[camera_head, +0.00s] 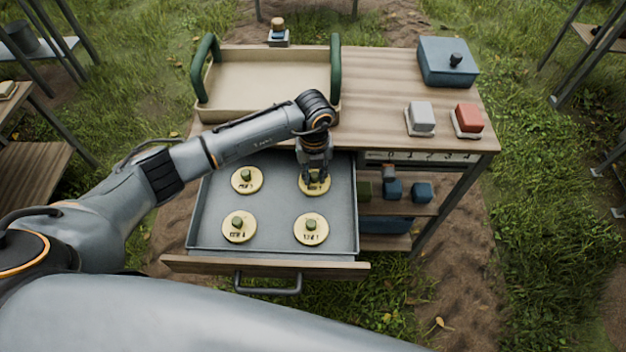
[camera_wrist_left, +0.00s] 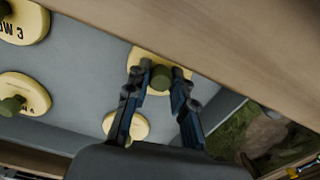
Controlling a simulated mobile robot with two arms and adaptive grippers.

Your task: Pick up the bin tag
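Several round cream bin tags with green knobs lie in an open grey drawer (camera_head: 273,205). One is at the back left (camera_head: 247,180), one at the front left (camera_head: 239,227) and one at the front right (camera_head: 311,229). My left gripper (camera_head: 315,184) points down over the back right tag (camera_head: 325,187) and partly hides it. In the left wrist view, the open fingers (camera_wrist_left: 161,72) stand on either side of this tag's green knob (camera_wrist_left: 161,78), with small gaps showing. The tag lies flat on the drawer floor. My right gripper is out of view.
A beige tray with green handles (camera_head: 270,80) stands on the wooden worktop (camera_head: 375,75) behind the drawer. A blue box (camera_head: 447,62), a white block (camera_head: 420,118) and a red block (camera_head: 467,120) are to the right. The drawer's wooden front (camera_head: 215,264) faces me.

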